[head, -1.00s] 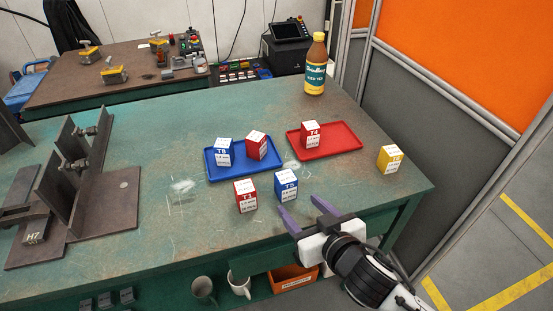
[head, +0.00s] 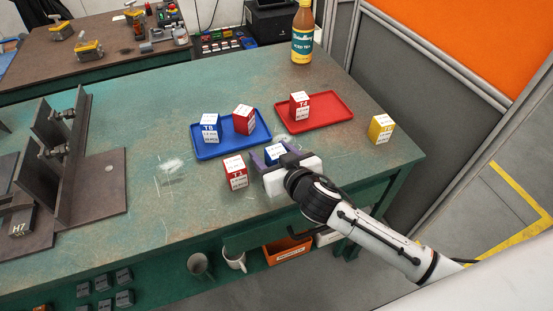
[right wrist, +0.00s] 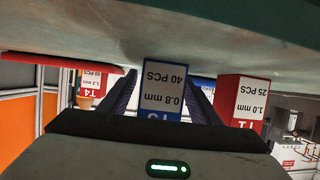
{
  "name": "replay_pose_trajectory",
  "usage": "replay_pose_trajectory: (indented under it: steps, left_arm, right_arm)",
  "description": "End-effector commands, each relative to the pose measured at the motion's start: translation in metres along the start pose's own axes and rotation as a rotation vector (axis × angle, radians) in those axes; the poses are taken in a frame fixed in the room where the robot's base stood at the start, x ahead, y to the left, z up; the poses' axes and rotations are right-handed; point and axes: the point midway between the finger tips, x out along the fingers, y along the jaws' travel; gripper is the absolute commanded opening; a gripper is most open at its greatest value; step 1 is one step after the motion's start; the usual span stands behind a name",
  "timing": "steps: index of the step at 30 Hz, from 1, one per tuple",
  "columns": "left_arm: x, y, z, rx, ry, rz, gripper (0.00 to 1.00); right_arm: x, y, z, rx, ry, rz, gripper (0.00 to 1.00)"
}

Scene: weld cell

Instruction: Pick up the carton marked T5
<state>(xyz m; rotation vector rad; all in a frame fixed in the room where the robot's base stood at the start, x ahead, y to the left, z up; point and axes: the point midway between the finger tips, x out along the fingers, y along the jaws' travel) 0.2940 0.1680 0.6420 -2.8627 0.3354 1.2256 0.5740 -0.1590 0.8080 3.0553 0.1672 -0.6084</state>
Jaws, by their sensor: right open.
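The blue carton marked T5 (head: 275,152) stands on the green bench in front of the two trays, partly hidden by my right gripper (head: 270,156). My right gripper is open, with one finger on each side of the carton. In the right wrist view, which looks upside down, the T5 carton (right wrist: 163,90) shows its white label between the two dark fingers. A small gap shows beside it, but I cannot tell whether either finger touches it. My left gripper is not in view.
Behind are a blue tray (head: 208,153) with two cartons and a red tray (head: 335,118) with the T4 carton (head: 299,105). A yellow carton (head: 381,129) stands right; a bottle (head: 302,35) stands behind.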

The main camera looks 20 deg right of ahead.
Motion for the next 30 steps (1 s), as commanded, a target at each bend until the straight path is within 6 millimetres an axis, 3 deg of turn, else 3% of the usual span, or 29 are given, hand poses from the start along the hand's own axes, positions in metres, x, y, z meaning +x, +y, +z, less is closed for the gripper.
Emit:
replay_pose_trajectory:
  steps: [8,16,24,30]
  left_arm:
    - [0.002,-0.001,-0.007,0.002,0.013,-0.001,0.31]
    - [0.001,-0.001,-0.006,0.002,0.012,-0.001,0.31]
    - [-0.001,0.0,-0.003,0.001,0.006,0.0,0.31]
    - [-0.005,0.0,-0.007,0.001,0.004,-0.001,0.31]
  right_arm:
    - [0.003,0.0,0.0,0.0,0.0,-0.001,0.55]
    - [0.003,0.0,0.0,0.0,0.0,-0.001,0.11]
    - [0.001,0.0,-0.004,0.001,0.001,0.0,0.11]
    - [-0.011,0.0,-0.036,0.002,0.006,-0.001,0.11]
